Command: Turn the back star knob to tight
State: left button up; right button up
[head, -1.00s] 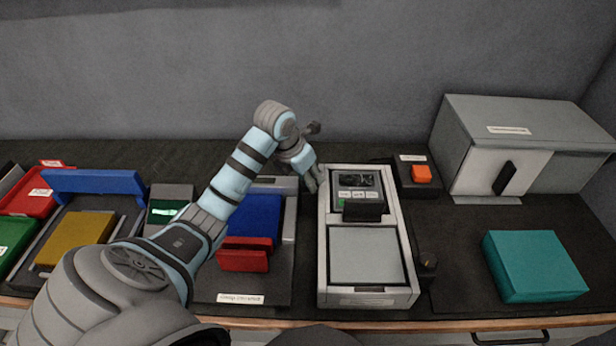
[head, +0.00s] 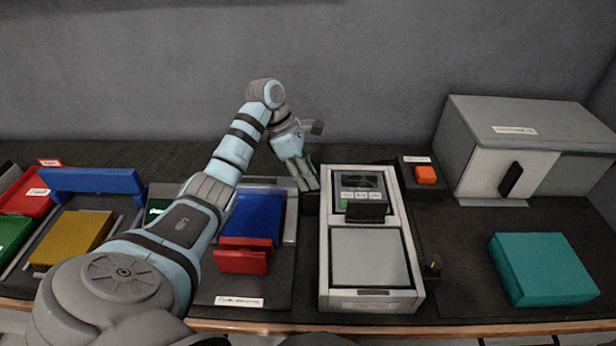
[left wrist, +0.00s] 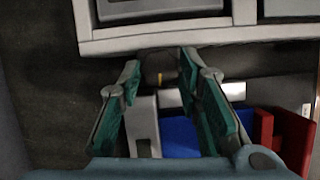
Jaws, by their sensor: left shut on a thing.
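My left gripper (head: 304,184) reaches down at the left side of the grey-white device (head: 323,260), near its back. In the left wrist view, its two green-padded fingers (left wrist: 161,76) are shut on a small dark knob (left wrist: 159,66) with a yellow mark, beside the device's pale edge (left wrist: 200,38). In the head view the gripper hides this knob. Another dark knob (head: 432,270) with an orange mark stands at the device's front right, apart from the gripper. My right gripper is in neither view.
A blue block (head: 255,215) and a red block (head: 241,261) lie left of the device. An orange button (head: 426,174), a grey cabinet (head: 530,115) and a teal box (head: 541,270) are on the right. The wall is close behind.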

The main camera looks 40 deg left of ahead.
pick_arm(q)
jog(key=m, duration=0.2)
jog(key=m+g+b, duration=0.1)
jog(key=shift+w+m+h, duration=0.2)
jog(key=shift+m+h, duration=0.1)
jog(key=shift+m, duration=0.1)
jog(key=shift+w+m+g, duration=0.1)
jog(key=shift+m+g, duration=0.6)
jog(key=shift+m, duration=0.5)
jog(key=shift+w+f+m+b, duration=0.1)
jog(key=shift+m+b, duration=0.6)
jog(key=shift+a+m+g+b, duration=0.1)
jog(key=shift+m+g+b, duration=0.25)
jog(key=shift+b, duration=0.3)
jog(key=shift+m+b, duration=0.4)
jog(key=shift+m, duration=0.05)
jog(key=shift+g, duration=0.25)
jog(key=o, duration=1.1)
jog(key=shift+o, duration=0.2)
